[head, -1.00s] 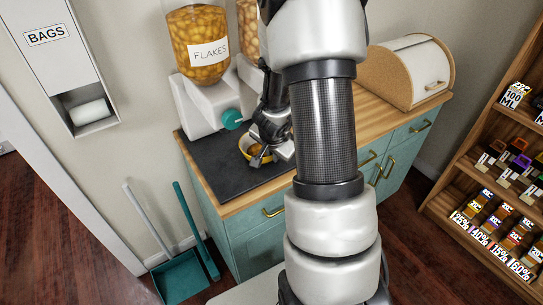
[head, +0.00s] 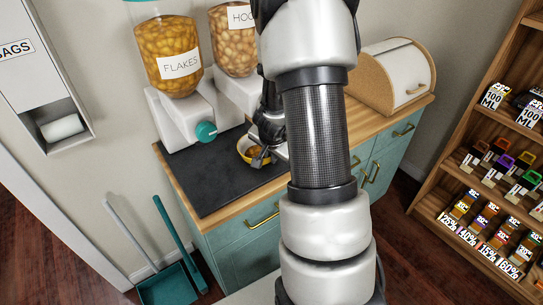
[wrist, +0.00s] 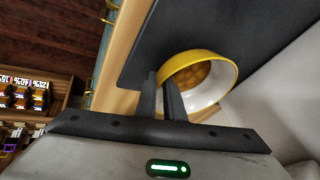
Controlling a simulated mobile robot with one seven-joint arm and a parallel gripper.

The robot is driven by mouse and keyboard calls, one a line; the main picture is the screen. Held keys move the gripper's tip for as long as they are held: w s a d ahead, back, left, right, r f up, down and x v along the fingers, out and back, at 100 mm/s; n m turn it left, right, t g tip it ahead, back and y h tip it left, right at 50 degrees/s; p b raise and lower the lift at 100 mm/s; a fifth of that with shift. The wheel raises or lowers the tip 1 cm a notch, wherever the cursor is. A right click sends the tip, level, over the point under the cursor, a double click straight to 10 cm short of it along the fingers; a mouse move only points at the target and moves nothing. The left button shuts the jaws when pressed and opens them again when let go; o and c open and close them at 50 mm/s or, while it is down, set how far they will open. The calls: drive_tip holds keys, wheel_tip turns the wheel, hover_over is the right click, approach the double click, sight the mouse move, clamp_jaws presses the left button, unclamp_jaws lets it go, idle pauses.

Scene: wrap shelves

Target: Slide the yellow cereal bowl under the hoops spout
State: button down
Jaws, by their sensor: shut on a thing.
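The yellow bowl (head: 243,146) sits on the dark mat, right of the flakes dispenser's teal knob (head: 205,131). In the wrist view the bowl (wrist: 222,62) has a yellow rim, a white wall and brownish-orange contents. My gripper (head: 262,157) is at its near right side in the head view. Its two dark fingers (wrist: 160,90) are shut on the bowl's edge. The hoops dispenser (head: 233,52), with a partly hidden label, stands right of the flakes dispenser (head: 168,58). My arm hides the hoops spout, so I cannot tell how the bowl lines up with it.
The dark mat (head: 212,182) lies on a wooden-topped teal cabinet (head: 235,236), its left part bare. A bread bin (head: 392,75) stands at the right end. A dustpan (head: 168,286) and a stocked shelf (head: 440,213) stand on either side.

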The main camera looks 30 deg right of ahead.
drive_tip(key=c, duration=1.8)
unclamp_jaws()
drive_tip(key=p+v, duration=1)
drive_tip(key=v, duration=0.7)
drive_tip(key=shift+s, duration=0.15)
drive_tip(key=shift+r, duration=0.15)
drive_tip(key=s+a+r+n+t+y, duration=0.1)
drive_tip(key=s+a+r+n+y, duration=0.1)
drive_tip(key=a+r+n, duration=0.35)
drive_tip(key=s+a+r+n+y, duration=0.1)
drive_tip(key=a+r+n+y, duration=0.1)
drive_tip(key=a+r, duration=0.7)
drive_tip(key=s+r+n+h, duration=0.1)
drive_tip(key=s+r+n, duration=0.4)
drive_tip(key=s, duration=0.7)
drive_tip(key=shift+a+r, duration=0.45)
drive_tip(key=shift+r, duration=0.5)
